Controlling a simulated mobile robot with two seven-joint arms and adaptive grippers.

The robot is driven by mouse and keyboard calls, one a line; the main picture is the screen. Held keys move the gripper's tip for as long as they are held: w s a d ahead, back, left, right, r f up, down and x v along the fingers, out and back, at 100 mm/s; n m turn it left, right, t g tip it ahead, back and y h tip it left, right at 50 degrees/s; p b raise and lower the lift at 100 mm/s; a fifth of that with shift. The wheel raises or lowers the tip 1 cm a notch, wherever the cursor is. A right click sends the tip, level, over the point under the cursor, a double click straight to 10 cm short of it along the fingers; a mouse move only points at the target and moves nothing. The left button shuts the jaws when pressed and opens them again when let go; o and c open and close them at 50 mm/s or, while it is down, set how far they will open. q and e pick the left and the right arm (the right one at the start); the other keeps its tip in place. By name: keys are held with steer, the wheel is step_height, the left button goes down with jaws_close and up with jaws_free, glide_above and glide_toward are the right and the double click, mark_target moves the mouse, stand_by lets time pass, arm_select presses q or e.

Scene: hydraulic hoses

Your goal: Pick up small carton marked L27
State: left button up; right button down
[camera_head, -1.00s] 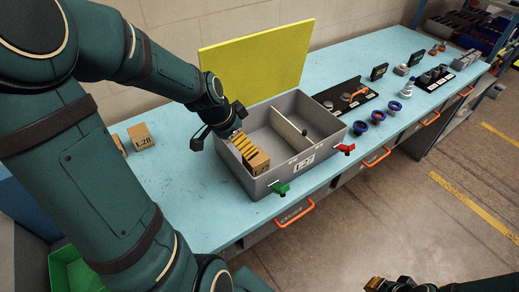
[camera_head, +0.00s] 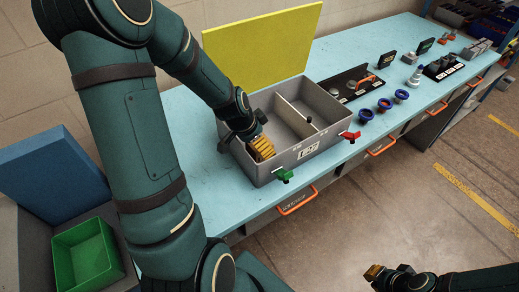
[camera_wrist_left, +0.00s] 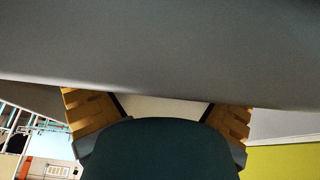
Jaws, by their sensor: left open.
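My left gripper (camera_head: 260,149) is at the left compartment of the grey two-compartment box (camera_head: 286,172), with its yellow ridged fingers at the near left wall. In the left wrist view the two fingers (camera_wrist_left: 160,112) are spread apart, with a pale surface between them that I cannot identify. A grey surface fills the top of that view. No carton can be made out clearly now; the gripper and box wall hide part of the compartment, and my arm covers the table to the left. The box front bears a label (camera_head: 308,151). My right gripper (camera_head: 374,272) is at the lower right, only partly visible.
The yellow lid (camera_head: 262,48) stands upright behind the box. Blue rings (camera_head: 384,104) and a black rack (camera_head: 358,82) lie to the right. A green bin (camera_head: 86,256) is at lower left.

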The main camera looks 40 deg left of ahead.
arm_select(q)
steer(key=shift+x, duration=1.55)
steer(key=shift+w+r, duration=0.1)
steer(key=c, duration=1.4)
steer(key=shift+o, duration=0.2)
steer(key=shift+r, duration=0.1)
